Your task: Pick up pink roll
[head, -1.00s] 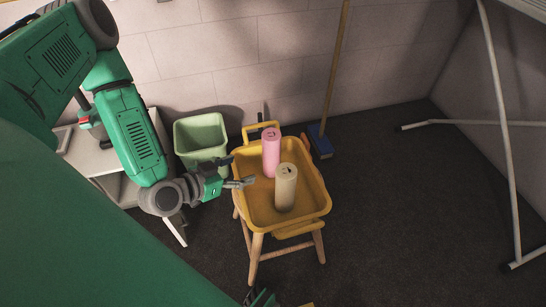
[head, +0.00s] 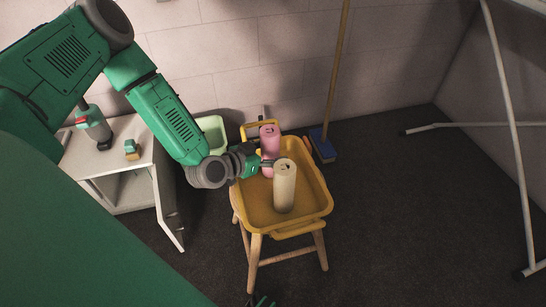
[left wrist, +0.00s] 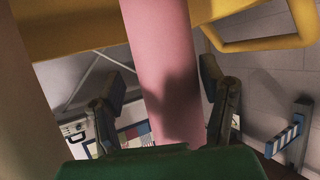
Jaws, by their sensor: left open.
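The pink roll (head: 269,136) stands upright at the back of the yellow basket (head: 312,208). A cream roll (head: 285,190) stands in front of it in the same basket. My left gripper (head: 267,163) is at the pink roll's left side and partly hides its lower part. In the left wrist view the pink roll (left wrist: 164,65) lies between the two spread fingers of my left gripper (left wrist: 163,85), with gaps visible beside it. The cream roll (left wrist: 22,110) fills the left edge there. A small green and dark piece, likely my right gripper (head: 260,301), shows at the bottom edge.
The basket rests on a wooden-legged stand (head: 254,262). A pale green bin (head: 211,130) is behind my left arm. A white cabinet (head: 120,178) with a drill (head: 93,126) on top stands left. A broom (head: 333,85) leans on the wall.

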